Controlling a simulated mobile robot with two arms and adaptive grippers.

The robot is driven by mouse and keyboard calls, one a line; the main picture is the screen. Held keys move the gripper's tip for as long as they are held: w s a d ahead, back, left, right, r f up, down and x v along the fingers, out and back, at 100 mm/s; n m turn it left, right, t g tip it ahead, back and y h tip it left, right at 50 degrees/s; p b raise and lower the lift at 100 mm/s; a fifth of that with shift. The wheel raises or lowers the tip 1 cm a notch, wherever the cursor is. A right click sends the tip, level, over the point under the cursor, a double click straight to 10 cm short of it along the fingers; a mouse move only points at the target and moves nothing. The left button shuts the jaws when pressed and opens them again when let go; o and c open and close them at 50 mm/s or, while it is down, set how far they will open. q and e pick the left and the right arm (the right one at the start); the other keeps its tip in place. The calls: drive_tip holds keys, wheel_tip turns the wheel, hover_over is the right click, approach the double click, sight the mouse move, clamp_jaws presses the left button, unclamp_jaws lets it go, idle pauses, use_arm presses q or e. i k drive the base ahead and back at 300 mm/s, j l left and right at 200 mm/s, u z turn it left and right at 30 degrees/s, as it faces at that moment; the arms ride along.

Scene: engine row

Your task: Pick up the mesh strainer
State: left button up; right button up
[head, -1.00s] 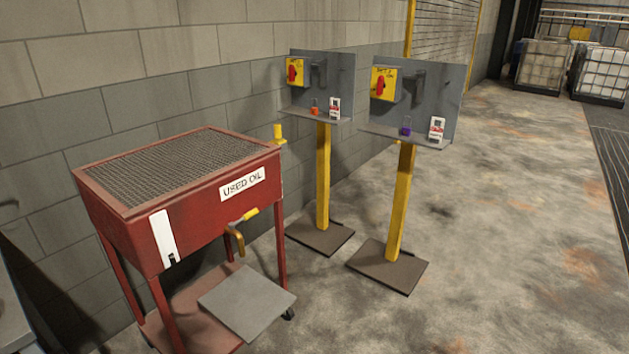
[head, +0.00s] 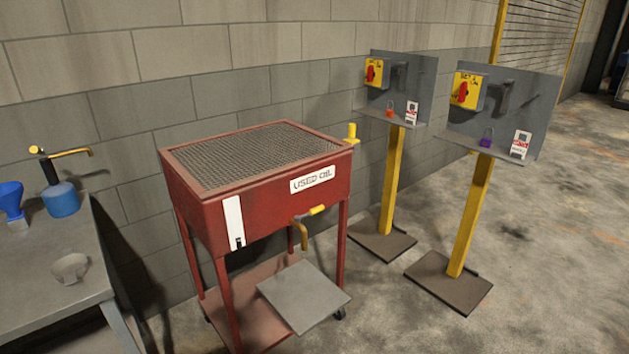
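A small grey cup-shaped object (head: 70,268) sits on the grey table at the far left. It may be the mesh strainer, but it is too small and pale to tell whether it is mesh. The red "USED OIL" cart also has a flat mesh screen (head: 250,153) set in its top. Neither of my grippers shows in the head view.
The grey table (head: 35,305) also holds a blue funnel (head: 11,200) and a blue pump bottle (head: 63,200). The red used-oil cart (head: 265,205) stands against the wall, with two yellow-post lockout stands (head: 391,180) (head: 472,215) to its right. Floor at right is clear.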

sight(69, 269)
drive_tip(key=j+u, duration=0.25)
drive_tip(key=u, duration=0.25)
drive_tip(key=i+j+u, duration=0.1)
drive_tip(key=j+u, duration=0.15)
drive_tip(key=u, duration=0.2)
drive_tip(key=i+j+u, duration=0.1)
drive_tip(key=j+u, duration=0.15)
drive_tip(key=u, duration=0.25)
drive_tip(key=i+j+u, duration=0.35)
drive_tip(key=i+j, duration=0.65)
drive_tip(key=i, duration=0.05)
